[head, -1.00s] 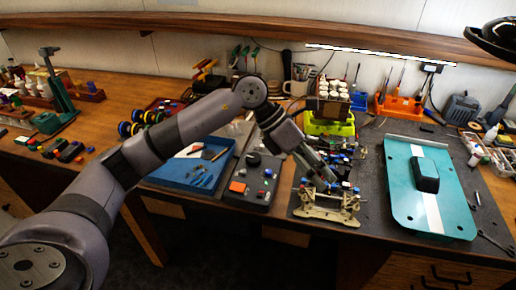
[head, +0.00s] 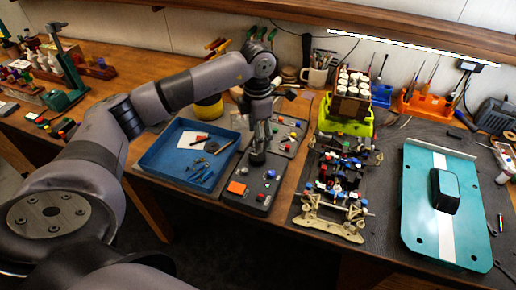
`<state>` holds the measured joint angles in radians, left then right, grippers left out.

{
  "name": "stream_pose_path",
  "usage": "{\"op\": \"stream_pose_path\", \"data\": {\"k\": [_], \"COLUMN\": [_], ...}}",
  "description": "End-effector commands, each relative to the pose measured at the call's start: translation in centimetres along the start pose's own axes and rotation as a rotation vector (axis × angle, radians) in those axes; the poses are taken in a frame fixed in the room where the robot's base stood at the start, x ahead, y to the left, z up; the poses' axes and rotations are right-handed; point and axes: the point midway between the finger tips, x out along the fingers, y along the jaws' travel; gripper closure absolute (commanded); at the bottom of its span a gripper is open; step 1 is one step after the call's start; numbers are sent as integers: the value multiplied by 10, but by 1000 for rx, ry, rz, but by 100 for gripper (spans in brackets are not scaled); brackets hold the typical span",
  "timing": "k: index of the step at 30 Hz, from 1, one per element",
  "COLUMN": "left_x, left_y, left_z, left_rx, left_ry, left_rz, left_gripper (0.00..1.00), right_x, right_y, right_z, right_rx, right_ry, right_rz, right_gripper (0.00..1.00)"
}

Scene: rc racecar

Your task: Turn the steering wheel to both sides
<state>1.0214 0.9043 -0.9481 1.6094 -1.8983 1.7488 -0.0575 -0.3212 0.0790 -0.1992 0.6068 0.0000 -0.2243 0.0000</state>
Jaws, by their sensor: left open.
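A dark control panel (head: 242,196) lies on the bench between the blue tray and the car chassis. It has an orange block, small coloured buttons and a round black knob (head: 257,159), which looks like the steering wheel. My left gripper (head: 259,148) points down directly over this knob, open, with its fingertips at or just above it. I cannot tell whether they touch it. The racecar chassis (head: 338,185), with a beige front end, lies to the right of the panel. My right gripper is not in view.
A blue tray (head: 160,160) with small tools is just left of the panel. A teal body plate (head: 418,220) lies at the right. A yellow-green bin with a jar rack (head: 345,122) stands behind the chassis. A second panel (head: 290,135) with buttons lies behind the gripper.

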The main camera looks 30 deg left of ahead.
Motion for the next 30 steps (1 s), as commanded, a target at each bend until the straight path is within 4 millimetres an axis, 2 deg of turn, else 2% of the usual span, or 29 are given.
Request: {"op": "stream_pose_path", "data": {"k": [3,7,11,15,19,24,30], "left_x": [25,48,65,75,78,78,77], "left_y": [-2,-1,-1,-1,0,0,0], "left_z": [-1,-1,0,0,0,0,0], "left_rx": [2,1,2,2,2,2,2], "left_ry": [4,3,2,1,0,-1,-1], "left_rz": [-4,-3,-3,-1,0,0,0], "left_gripper": [38,38,38,38,38,38,52], "right_x": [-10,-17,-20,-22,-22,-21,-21], "right_y": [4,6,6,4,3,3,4], "right_z": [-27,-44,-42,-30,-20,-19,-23], "right_rx": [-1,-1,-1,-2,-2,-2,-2], "right_ry": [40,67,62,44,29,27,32], "right_rz": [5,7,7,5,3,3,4], "right_gripper": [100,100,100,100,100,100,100]}}
